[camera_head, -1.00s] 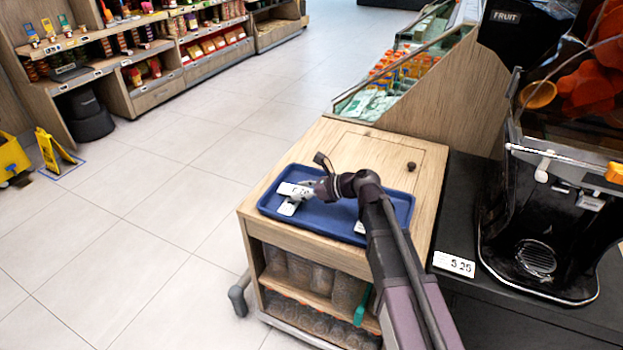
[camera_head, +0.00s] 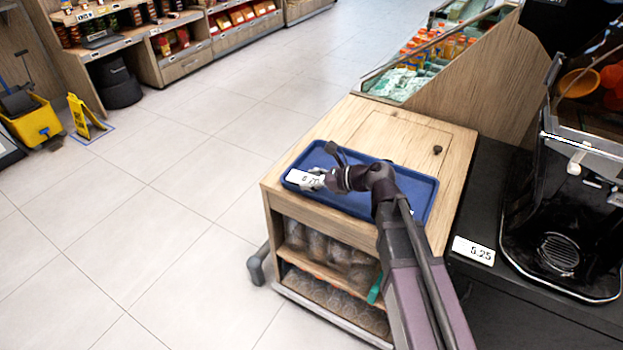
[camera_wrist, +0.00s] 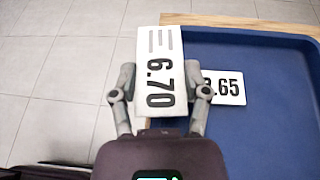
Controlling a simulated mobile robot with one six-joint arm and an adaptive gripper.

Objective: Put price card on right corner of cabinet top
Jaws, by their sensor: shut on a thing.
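My gripper (camera_wrist: 165,88) is shut on a white price card (camera_wrist: 168,50) marked 6.70, with one finger at each side of it. In the head view my gripper (camera_head: 316,180) is over the left end of a blue tray (camera_head: 350,207), and the card (camera_head: 302,179) shows at its fingertips. The tray lies on the wooden cabinet top (camera_head: 385,125). A second price card (camera_wrist: 228,87), ending in .65, lies in the tray right of my gripper in the wrist view, partly hidden by my finger.
A black counter (camera_head: 478,222) adjoins the cabinet on the right and bears a price card (camera_head: 473,250) marked 5.25 and a juicer (camera_head: 565,215). A bottle display (camera_head: 435,50) stands behind.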

